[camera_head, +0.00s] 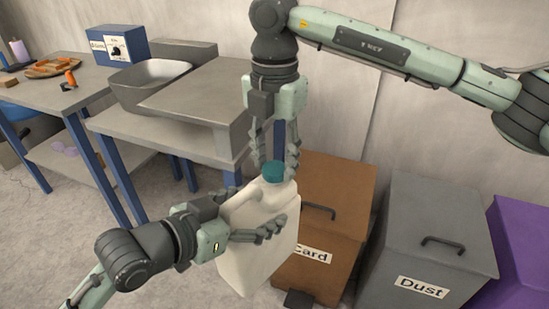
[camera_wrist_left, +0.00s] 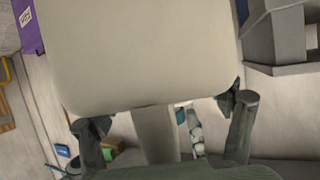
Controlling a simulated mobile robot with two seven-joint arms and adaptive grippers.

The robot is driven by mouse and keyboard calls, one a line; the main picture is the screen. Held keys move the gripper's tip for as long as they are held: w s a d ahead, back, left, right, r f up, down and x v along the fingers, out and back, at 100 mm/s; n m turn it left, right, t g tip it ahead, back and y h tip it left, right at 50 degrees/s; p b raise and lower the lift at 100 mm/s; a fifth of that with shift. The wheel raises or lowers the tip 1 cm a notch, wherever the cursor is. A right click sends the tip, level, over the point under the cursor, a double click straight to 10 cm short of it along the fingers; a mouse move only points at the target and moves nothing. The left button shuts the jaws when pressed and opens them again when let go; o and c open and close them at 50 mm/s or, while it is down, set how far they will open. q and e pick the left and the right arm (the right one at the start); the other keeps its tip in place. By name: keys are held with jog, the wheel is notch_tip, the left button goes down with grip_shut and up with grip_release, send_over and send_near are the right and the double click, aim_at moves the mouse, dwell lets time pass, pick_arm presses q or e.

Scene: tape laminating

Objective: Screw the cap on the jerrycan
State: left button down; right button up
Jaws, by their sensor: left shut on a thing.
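The white jerrycan (camera_head: 262,243) is held in the air, slightly tilted, in front of the brown bin. My left gripper (camera_head: 270,231) is shut on the jerrycan, with its fingers reaching across the body. In the left wrist view the jerrycan's pale body (camera_wrist_left: 150,55) fills the upper middle, with a finger on each side below. The teal cap (camera_head: 274,171) is at the jerrycan's neck; how far it is threaded cannot be seen. My right gripper (camera_head: 275,160) points down over the cap, its open fingers on either side of it; contact cannot be told.
A brown card bin (camera_head: 335,185), a grey dust bin (camera_head: 430,215) and a purple bin (camera_head: 520,240) stand at the right. A grey worktable (camera_head: 160,133) with a basin (camera_head: 150,88) is behind at left. Another table (camera_head: 50,95) holds a blue box (camera_head: 120,45).

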pick_arm(q)
jog(key=shift+r, duration=0.2)
pick_arm(e)
jog(key=o, duration=0.4)
notch_tip(320, 180, up, 12)
jog(key=shift+r, duration=0.1)
dwell(0.6)
